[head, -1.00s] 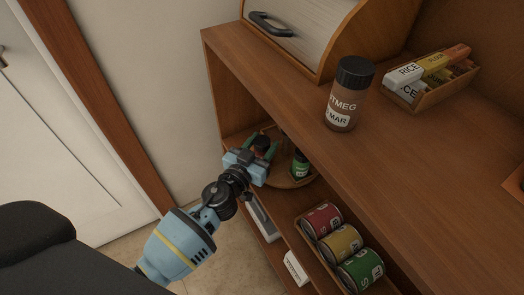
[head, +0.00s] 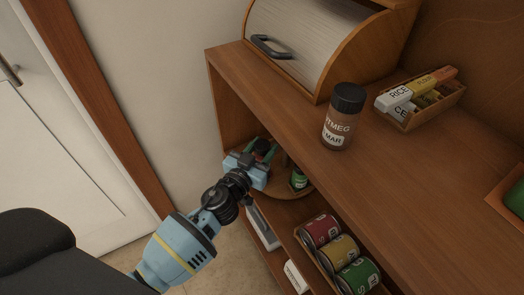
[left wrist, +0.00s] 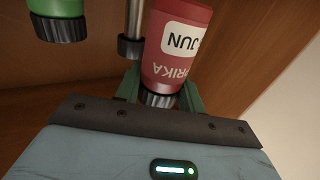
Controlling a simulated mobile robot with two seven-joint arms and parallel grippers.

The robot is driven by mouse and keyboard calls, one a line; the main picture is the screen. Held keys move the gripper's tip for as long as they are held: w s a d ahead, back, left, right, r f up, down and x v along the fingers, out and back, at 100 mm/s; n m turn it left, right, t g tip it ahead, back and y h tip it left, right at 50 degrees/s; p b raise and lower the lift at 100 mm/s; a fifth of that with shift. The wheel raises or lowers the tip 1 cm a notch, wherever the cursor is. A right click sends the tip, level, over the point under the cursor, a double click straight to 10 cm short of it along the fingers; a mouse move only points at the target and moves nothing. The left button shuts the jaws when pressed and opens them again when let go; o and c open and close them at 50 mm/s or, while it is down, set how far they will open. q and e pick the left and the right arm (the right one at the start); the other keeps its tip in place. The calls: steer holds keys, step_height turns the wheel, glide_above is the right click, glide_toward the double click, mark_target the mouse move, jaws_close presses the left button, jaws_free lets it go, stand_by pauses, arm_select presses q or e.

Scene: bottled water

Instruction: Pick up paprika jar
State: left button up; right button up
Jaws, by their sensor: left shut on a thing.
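The paprika jar is a red jar with a white label and a dark ribbed cap; its label reads clearly in the left wrist view (left wrist: 172,50). My left gripper (head: 264,153) reaches onto the shelf under the top board and is shut on the jar, with a green finger on each side of it. In the head view only the dark top and a bit of red of the paprika jar (head: 262,146) show between the fingers. A green jar (head: 299,178) stands to the right of the gripper on a round wooden turntable (head: 272,185). My right gripper is not in view.
The shelf's top board is close above the gripper. On it stand a nutmeg jar (head: 342,118), a bread box (head: 300,45) and a wooden box of cartons (head: 418,98). Several cans (head: 338,250) lie on a lower shelf. A metal post (left wrist: 132,28) is beside the paprika jar.

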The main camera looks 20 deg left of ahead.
arm_select(q)
steer(key=s+a+r, duration=0.1)
steer(key=s, duration=1.4)
steer(key=shift+s+p, duration=0.35)
steer(key=shift+s, duration=0.05)
steer(key=shift+a+r, duration=0.1)
